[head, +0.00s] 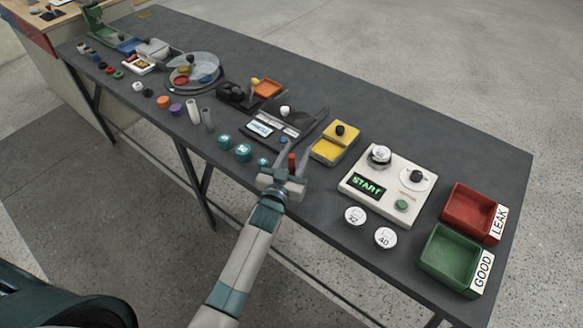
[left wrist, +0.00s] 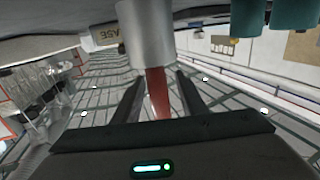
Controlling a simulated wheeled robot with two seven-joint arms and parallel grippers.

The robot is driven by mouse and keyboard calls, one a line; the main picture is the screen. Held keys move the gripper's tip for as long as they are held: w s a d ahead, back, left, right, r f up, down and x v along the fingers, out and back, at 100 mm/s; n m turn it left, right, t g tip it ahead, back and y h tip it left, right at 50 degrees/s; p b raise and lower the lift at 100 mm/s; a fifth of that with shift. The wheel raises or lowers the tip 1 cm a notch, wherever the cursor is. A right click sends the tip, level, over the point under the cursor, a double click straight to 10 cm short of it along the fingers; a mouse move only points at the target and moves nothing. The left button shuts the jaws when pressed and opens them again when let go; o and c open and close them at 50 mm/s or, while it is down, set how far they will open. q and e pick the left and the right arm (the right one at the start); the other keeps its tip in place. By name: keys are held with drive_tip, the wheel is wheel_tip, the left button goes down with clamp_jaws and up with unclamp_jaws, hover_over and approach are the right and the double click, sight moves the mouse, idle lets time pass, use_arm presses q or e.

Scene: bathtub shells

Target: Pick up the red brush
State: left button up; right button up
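The red brush (head: 291,163) shows as a short red upright piece near the table's front edge in the head view. My left gripper (head: 291,158) is open, its two fingers spread on either side of the red piece. In the left wrist view the brush (left wrist: 157,92) is a tapered red shaft between the two dark fingers (left wrist: 160,85), with gaps on both sides. Its far end meets a pale grey cylinder (left wrist: 147,35); I cannot tell whether that is part of the brush or a holder. My right gripper is not in view.
Teal cylinders (head: 243,152) stand left of the gripper. A dark tray (head: 310,125) and a yellow box (head: 328,150) lie behind it. A white START panel (head: 392,166), white round pieces (head: 386,238), a red bin (head: 465,207) and a green bin (head: 447,255) are to the right.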

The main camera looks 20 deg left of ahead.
use_arm(q)
clamp_jaws()
idle(0.3)
drive_tip(key=shift+r, duration=0.15)
